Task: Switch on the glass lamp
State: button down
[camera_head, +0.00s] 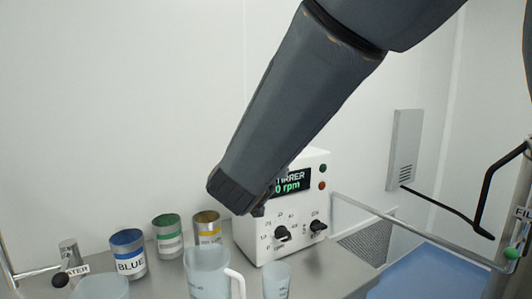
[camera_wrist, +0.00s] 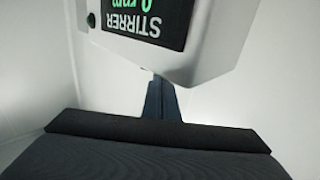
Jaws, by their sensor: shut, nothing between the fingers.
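No glass lamp can be made out in either view. The white stirrer box (camera_head: 276,238) stands on the bench, with a lit display (camera_head: 292,183) reading "STIRRER" and "0 rpm". In the wrist view its display (camera_wrist: 143,12) is upside down. My gripper (camera_wrist: 157,82) is shut and empty, its fingers by the box's edge in the wrist view. I cannot tell whether they touch it. In the head view my arm hides the gripper and part of the box.
Blue (camera_head: 128,256), green (camera_head: 167,236) and yellow (camera_head: 207,230) cans stand left of the box. A jug (camera_head: 208,275) and a beaker (camera_head: 277,282) stand in front. The box carries two knobs (camera_head: 282,233) and two small round buttons (camera_head: 321,168). A metal rail (camera_head: 415,230) runs at right.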

jog(key=shift+w+d+p, duration=0.25)
jog(key=shift+w, duration=0.95)
jog(key=shift+w+d+p, duration=0.2)
jog(key=shift+w, duration=0.95)
